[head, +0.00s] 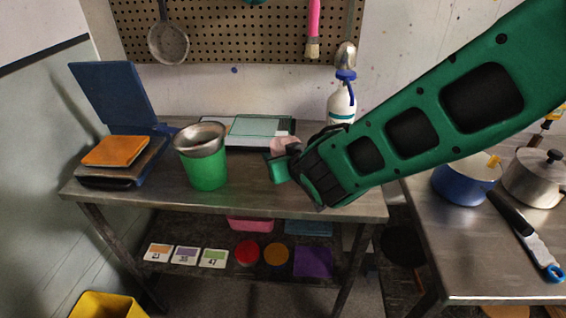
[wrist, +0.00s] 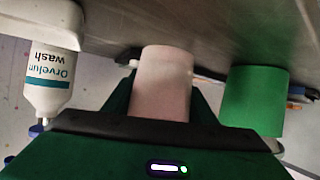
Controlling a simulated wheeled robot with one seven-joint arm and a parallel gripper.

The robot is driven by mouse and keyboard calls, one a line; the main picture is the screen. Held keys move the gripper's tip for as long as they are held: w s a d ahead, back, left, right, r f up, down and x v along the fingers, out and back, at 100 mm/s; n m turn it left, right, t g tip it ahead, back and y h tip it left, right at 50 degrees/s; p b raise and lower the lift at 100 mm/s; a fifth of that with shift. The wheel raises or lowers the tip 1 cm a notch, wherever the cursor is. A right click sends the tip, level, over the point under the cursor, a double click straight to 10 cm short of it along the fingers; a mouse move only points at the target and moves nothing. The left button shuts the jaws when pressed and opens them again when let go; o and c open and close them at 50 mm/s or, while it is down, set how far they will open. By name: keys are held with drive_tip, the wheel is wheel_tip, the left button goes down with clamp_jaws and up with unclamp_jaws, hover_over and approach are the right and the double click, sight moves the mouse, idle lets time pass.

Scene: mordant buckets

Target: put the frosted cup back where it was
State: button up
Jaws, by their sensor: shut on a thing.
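The frosted cup is a pale pinkish, cloudy cup (wrist: 161,85) between the two fingers of my gripper (wrist: 160,100) in the wrist view. My gripper is shut on it. In the head view only a pale pink part of the cup (head: 286,145) shows behind my gripper (head: 282,165), over the right half of the metal bench (head: 130,192). My gripper and forearm hide the rest. I cannot tell whether the cup touches the bench top.
A green bucket with a metal rim (head: 207,168) stands left of my gripper. A white wash bottle (head: 342,102) stands behind my arm. A flat glass-topped device (head: 258,128) lies at the back. An orange slab (head: 116,151) lies at left. Bare bench shows between bucket and gripper.

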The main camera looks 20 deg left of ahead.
drive_tip(key=shift+f, duration=1.3)
drive_tip(key=o, duration=1.2)
drive_tip(key=shift+f, duration=0.1)
drive_tip(key=shift+s+d+r, duration=0.1)
drive_tip(key=shift+s+r, duration=0.1)
drive_tip(key=shift+r, duration=0.05)
drive_tip(key=v, duration=1.1)
drive_tip(key=shift+s+d, duration=0.15)
drive_tip(key=shift+d, duration=0.05)
drive_tip(key=shift+s+d, duration=0.1)
